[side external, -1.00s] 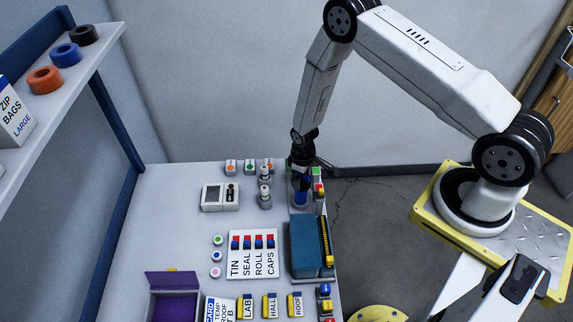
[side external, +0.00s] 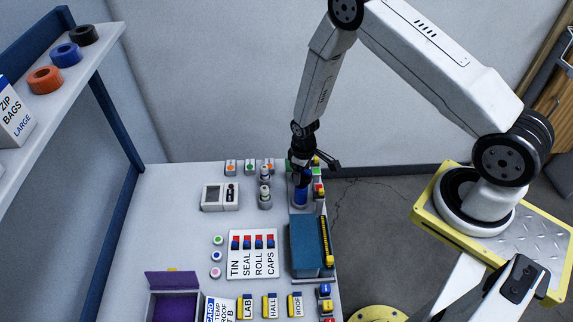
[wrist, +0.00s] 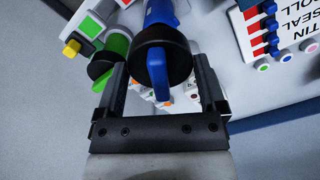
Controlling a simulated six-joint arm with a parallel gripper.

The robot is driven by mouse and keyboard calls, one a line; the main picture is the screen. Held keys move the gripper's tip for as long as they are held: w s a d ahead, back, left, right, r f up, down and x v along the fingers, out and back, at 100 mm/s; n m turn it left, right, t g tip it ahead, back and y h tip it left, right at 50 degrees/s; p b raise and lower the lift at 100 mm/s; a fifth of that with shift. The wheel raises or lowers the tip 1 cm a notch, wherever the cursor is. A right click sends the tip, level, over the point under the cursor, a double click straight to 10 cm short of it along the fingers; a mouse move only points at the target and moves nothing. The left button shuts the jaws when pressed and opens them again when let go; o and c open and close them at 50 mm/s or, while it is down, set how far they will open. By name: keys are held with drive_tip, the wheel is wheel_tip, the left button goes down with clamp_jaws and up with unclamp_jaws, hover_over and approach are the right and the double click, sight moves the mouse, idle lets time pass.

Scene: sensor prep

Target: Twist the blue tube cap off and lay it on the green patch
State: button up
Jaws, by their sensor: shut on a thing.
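The blue tube (side external: 300,197) stands upright at the right edge of the table in the side view. In the wrist view its blue body (wrist: 162,12) leads to a round black cap with a raised blue bar (wrist: 157,72). My gripper (side external: 301,178) points down over the tube. In the wrist view my gripper (wrist: 160,75) has one finger on each side of the cap and is shut on it. The contact faces are hard to see. A green tube (wrist: 116,44) with a dark cap is beside it. I cannot clearly pick out the green patch.
A teal box (side external: 304,246) with a yellow strip is just in front of the tube. Small grey-and-white bottles (side external: 264,196) stand to its left. A label board (side external: 252,254) and a white meter (side external: 220,197) lie further left. The table's left middle is clear.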

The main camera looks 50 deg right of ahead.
drive_tip(key=shift+r, duration=0.2)
idle(0.3)
drive_tip(key=shift+r, duration=2.5)
drive_tip(key=w+d+n, duration=0.3)
drive_tip(key=w+d, duration=0.9)
drive_tip(key=w, duration=0.1)
drive_tip(key=shift+d+f, duration=0.1)
drive_tip(key=shift+f, duration=6.55)
drive_tip(key=shift+f, duration=0.2)
drive_tip(key=shift+f, duration=2.6)
